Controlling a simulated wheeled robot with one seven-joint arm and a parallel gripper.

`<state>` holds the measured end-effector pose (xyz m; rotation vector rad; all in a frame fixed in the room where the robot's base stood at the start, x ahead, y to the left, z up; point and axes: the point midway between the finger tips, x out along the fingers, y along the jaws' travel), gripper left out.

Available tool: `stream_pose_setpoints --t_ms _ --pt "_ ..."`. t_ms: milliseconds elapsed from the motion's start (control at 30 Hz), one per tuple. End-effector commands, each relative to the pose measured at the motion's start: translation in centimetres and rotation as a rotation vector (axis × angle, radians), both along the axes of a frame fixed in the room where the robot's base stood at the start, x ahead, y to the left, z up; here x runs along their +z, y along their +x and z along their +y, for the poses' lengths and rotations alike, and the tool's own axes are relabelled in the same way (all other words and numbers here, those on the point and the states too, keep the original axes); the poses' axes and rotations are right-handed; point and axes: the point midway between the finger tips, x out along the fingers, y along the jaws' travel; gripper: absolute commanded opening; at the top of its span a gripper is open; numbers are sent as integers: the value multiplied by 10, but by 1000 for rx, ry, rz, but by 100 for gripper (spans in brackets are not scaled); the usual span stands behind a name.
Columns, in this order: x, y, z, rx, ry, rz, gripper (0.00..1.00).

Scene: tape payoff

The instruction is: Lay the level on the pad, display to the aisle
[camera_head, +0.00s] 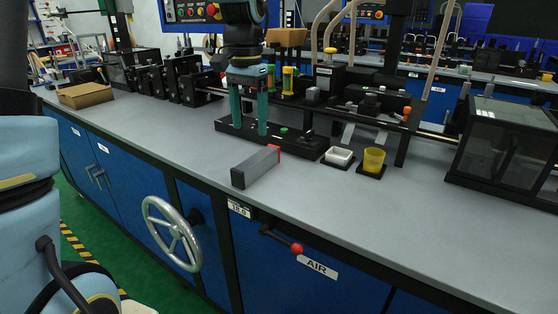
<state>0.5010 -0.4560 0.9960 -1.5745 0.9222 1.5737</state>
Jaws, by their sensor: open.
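A grey bar-shaped block with a dark near end and a red patch at its far right end, which looks like the level (256,168), lies near the front edge of the bench. I cannot make out a display on it. A long black plate (295,144), possibly the pad, lies just behind it, with a green spot on top. My gripper (249,130) points down with two teal fingers apart and nothing seen between them. In the picture its fingertips overlap the black plate, behind the grey block; their height above the plate is hard to tell.
A dark clear-sided box (505,155) stands at the right, a cardboard tray (86,96) at the left. A handwheel (172,234) and red-knobbed lever (296,248) project from the front. Bench left of the block is clear.

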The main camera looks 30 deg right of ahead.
Motion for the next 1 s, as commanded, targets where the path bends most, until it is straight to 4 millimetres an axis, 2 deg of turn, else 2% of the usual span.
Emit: stream_pose_setpoints --t_ms 300,567,800,1000 --pt "-44 -1 -2 -6 3 4 78" --pt "-63 -1 -5 -5 3 4 78" --pt "-97 -2 -10 -5 2 3 78" --pt "-106 -2 -10 -5 0 1 78"
